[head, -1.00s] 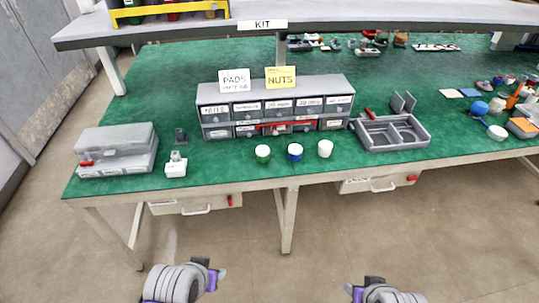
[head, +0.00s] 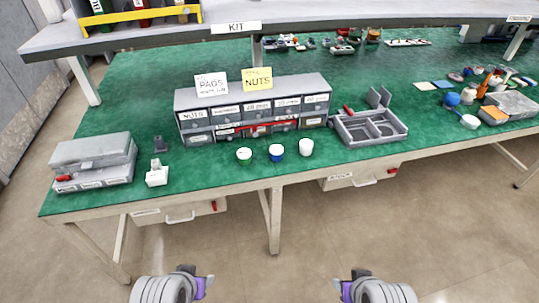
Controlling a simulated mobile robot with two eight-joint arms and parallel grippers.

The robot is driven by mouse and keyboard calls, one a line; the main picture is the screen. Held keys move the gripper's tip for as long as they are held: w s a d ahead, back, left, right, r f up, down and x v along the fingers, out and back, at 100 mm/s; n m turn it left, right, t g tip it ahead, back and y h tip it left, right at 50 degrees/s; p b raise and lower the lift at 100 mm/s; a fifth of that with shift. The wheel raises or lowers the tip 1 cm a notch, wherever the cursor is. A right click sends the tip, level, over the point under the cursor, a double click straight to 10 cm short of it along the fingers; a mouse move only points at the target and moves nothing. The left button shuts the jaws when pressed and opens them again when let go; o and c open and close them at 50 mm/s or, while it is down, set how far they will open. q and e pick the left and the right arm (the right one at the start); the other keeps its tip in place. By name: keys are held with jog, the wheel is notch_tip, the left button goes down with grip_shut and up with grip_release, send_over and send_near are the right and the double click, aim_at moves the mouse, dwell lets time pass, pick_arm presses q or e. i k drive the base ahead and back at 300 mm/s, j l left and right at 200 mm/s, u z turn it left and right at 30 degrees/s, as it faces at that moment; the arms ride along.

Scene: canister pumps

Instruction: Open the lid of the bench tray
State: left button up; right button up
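A grey box with a closed lid (head: 92,150) stands at the bench's left end. It has a red latch at its front left and pale labels along its front. A grey divided tray (head: 374,141) stands right of the drawer cabinet; its compartments show from above, and a grey upright piece (head: 378,97) stands at its back. I cannot tell which is the bench tray. My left gripper (head: 205,287) and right gripper (head: 341,290) are low in front of the bench, apart from everything on it. Their fingers are too small to tell whether open or shut.
A grey drawer cabinet (head: 253,107) stands mid-bench with PADS and NUTS cards on top. Three small cups (head: 276,152) stand before it. A white-based holder (head: 157,175) is beside the left box. Another grey container (head: 510,105) and loose items are at the right. A shelf overhangs behind.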

aim_at(86, 165)
jog(key=u, duration=1.55)
jog(key=i+j+u, duration=0.1)
jog(key=i, duration=0.25)
jog(key=i+j, duration=0.1)
jog(key=i, duration=0.3)
jog(key=i+l, duration=0.35)
jog(key=u, duration=0.05)
